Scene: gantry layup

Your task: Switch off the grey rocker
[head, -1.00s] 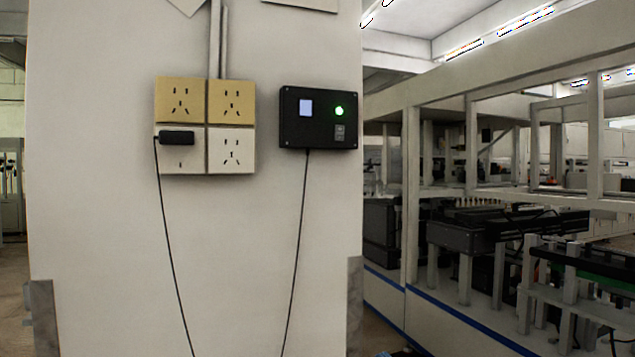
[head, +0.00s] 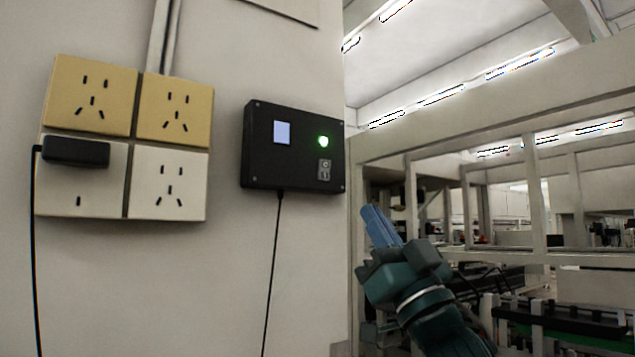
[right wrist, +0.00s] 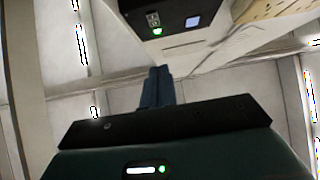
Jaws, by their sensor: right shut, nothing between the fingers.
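The grey rocker (head: 324,170) is a small switch at the lower right of the black box (head: 258,160) on the wall. It sits below a lit green lamp (head: 323,141). In the right wrist view the rocker (right wrist: 153,19) shows at the top, beside the lit lamp. My right gripper (head: 371,212) has blue fingers, shut and empty, to the lower right of the box and apart from it. Its fingers also show in the right wrist view (right wrist: 156,80), pointing up toward the box. My left gripper is not in view.
A block of yellow and white sockets (head: 172,183) is on the wall left of the box, with a black plug (head: 76,152) in one. A cable (head: 272,270) hangs below the box. White frames and equipment (head: 540,230) stand at the right.

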